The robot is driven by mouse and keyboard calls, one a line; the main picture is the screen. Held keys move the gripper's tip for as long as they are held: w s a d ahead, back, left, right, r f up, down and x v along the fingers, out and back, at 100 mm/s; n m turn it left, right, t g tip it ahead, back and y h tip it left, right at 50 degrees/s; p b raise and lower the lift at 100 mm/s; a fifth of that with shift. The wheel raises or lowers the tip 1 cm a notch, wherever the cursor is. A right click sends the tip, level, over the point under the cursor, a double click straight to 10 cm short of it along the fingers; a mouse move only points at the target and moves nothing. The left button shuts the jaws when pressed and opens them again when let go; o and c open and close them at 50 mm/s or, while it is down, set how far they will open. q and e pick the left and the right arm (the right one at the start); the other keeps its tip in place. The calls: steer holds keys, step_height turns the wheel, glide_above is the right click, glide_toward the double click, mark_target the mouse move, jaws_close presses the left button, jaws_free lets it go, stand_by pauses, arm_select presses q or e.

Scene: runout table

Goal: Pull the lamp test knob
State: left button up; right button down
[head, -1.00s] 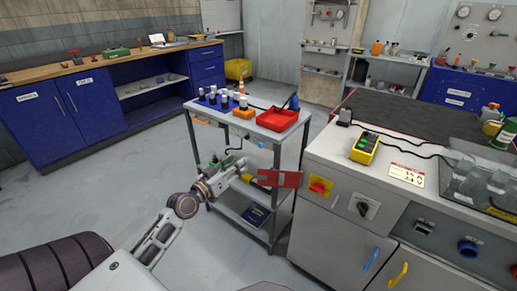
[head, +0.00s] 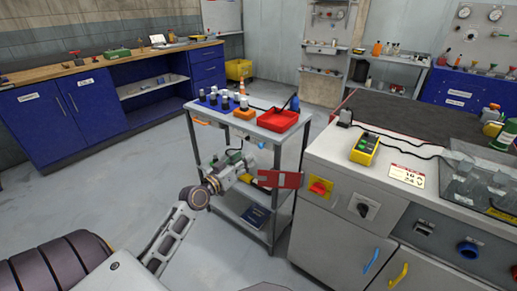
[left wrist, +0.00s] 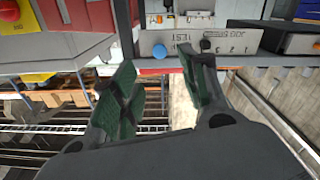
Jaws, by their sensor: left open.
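In the left wrist view a grey panel plate (left wrist: 222,40) carries lettering in which I read "TEST". A round blue knob (left wrist: 159,52) is at its left part, and a dark knob (left wrist: 205,44) sits further right. I cannot tell for sure which one the lettering marks. My left gripper (left wrist: 157,75) is open and empty, its green-padded fingers pointing at the plate, with the blue knob showing between the fingertips. In the head view my left gripper (head: 240,162) is in front of the grey trolley (head: 272,153), at its upper side. My right gripper is not in view.
A red plate (head: 280,179) sticks out close to the right of the gripper, beside a grey cabinet (head: 325,222) with a red-yellow switch (head: 319,188). A red tray (head: 277,120) stands on the trolley. Open floor (head: 125,180) lies to the left.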

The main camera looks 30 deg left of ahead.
mark_target(260, 147)
arm_select(q)
steer(key=shift+w+d, duration=0.2)
steer(key=shift+w, duration=2.3)
steer(key=shift+w+d, duration=0.2)
steer(key=shift+w, duration=2.25)
